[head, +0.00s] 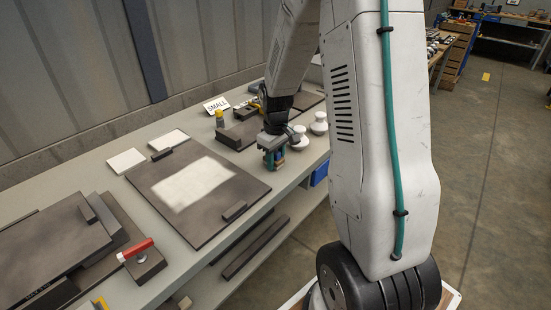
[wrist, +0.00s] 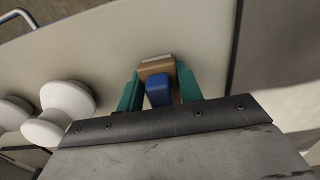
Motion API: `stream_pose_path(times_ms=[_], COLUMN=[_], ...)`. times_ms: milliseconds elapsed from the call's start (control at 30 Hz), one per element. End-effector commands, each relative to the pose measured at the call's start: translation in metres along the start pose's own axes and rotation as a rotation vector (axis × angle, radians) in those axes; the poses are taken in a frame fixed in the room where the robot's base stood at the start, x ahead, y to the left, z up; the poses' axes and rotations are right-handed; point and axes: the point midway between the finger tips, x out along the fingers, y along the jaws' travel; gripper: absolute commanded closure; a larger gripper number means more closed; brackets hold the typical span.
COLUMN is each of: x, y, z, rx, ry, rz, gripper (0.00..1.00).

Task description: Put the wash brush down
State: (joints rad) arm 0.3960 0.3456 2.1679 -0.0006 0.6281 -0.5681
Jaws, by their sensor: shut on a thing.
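The wash brush has a blue part (wrist: 158,94) and a tan wooden block (wrist: 156,67), with a pale edge at its far side. My gripper (wrist: 159,88) has its teal fingers on either side of the brush and is shut on it. In the head view my gripper (head: 273,160) points down over the grey bench (head: 222,240), near its front edge and right of the dark mat. The brush is mostly hidden there by the fingers. I cannot tell whether it touches the bench top.
White insulators (head: 319,124) stand just right of my gripper and also show at left in the wrist view (wrist: 68,99). A dark mat (head: 155,185) with a white sheet lies left. A yellow-topped bottle (head: 219,118) and a "SMALL" sign (head: 216,104) stand behind. A red-handled clamp (head: 136,250) sits front left.

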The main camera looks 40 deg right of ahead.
Motion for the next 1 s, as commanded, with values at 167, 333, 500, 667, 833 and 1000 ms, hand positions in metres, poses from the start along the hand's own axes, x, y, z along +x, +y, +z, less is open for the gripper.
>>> stream_pose_path(times_ms=[167,333,500,667,833,1000], x=[-0.001,0.004,0.009,0.011,0.012,0.012], y=[0.0,0.0,0.0,-0.002,-0.005,-0.006], z=[0.0,0.0,0.001,0.002,0.002,0.001], rx=[0.0,0.0,0.0,0.0,-0.002,-0.003], ry=[0.001,0.0,-0.001,-0.005,-0.007,-0.007], rz=[0.001,0.0,-0.001,-0.004,-0.006,-0.006], gripper=[0.89,0.89,0.61,0.42,0.42,0.42])
